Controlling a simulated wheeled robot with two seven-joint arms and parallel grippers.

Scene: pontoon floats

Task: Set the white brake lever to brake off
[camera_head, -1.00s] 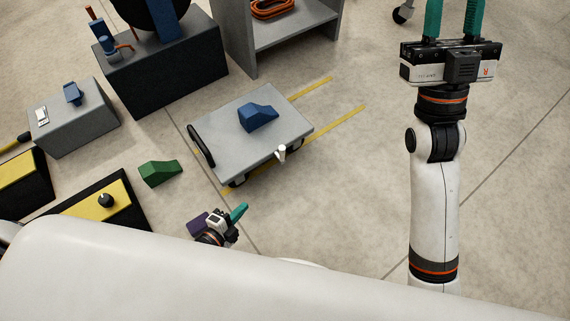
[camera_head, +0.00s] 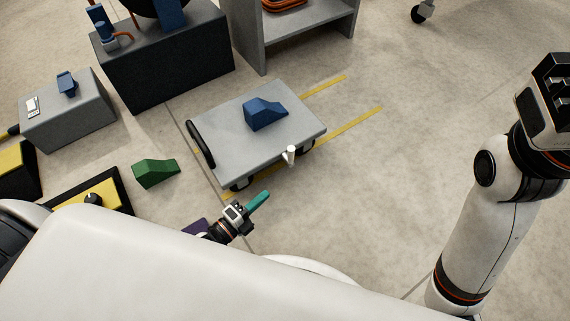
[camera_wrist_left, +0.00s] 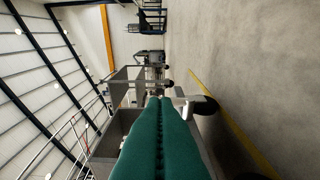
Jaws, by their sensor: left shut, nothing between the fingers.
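The white brake lever (camera_head: 290,154) stands on the near side of a grey cart (camera_head: 228,161), by its near right part. In the left wrist view a white piece that looks like the lever (camera_wrist_left: 193,103) shows just right of the fingertips, in front of a dark wheel. My left gripper (camera_head: 262,198) has teal fingers pressed together with nothing between them. It is low in front of the cart, to the left of and nearer than the lever, apart from it.
A blue wedge (camera_head: 264,114) lies on the cart. A green wedge (camera_head: 155,173) lies on the floor to its left. Yellow lines (camera_head: 345,130) run under the cart. A dark block (camera_head: 165,70) and grey shelf (camera_head: 315,35) stand behind. Floor right of the cart is clear.

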